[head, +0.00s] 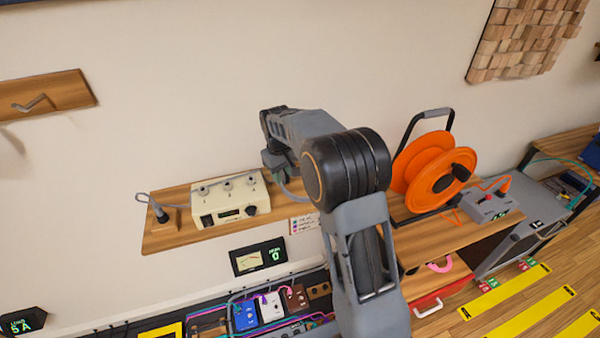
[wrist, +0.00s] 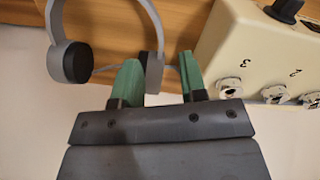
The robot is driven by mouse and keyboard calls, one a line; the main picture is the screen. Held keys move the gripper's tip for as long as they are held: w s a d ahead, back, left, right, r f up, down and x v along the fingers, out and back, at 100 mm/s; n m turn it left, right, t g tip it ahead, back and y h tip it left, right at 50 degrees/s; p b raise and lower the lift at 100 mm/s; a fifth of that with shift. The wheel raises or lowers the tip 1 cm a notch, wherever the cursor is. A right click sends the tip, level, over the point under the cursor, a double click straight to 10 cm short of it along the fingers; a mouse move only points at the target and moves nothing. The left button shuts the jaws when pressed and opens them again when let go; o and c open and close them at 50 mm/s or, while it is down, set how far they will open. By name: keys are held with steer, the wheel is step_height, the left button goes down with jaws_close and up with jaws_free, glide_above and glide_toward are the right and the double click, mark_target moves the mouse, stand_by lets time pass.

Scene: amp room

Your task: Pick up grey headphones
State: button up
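The grey headphones (wrist: 148,14) lie on the wooden shelf in the wrist view, with one dark round ear cup at the left and the other edge-on near the middle. In the head view a grey curved part of them (head: 289,192) shows below my gripper, mostly hidden by my arm. My gripper (wrist: 160,78) is open, its two green fingers apart. The near ear cup shows in the gap between the fingers, closer to the left finger. I cannot tell whether they touch. In the head view my gripper (head: 277,162) is over the shelf's right part.
A cream box with sockets (wrist: 258,60) stands right beside the right finger; in the head view it (head: 229,200) sits on the wall shelf (head: 163,238), its cable running left. An orange cable reel (head: 432,175) stands to the right. Pedals and cables lie below.

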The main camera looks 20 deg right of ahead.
mark_target(285, 190)
steer(key=shift+w+d+f+p, duration=0.15)
steer(key=shift+f+p, duration=0.45)
steer(key=shift+f, duration=1.45)
steer(key=shift+d+f+p, duration=0.15)
steer(key=shift+f+p, duration=0.4)
steer(key=shift+f, duration=1.5)
jaws_close()
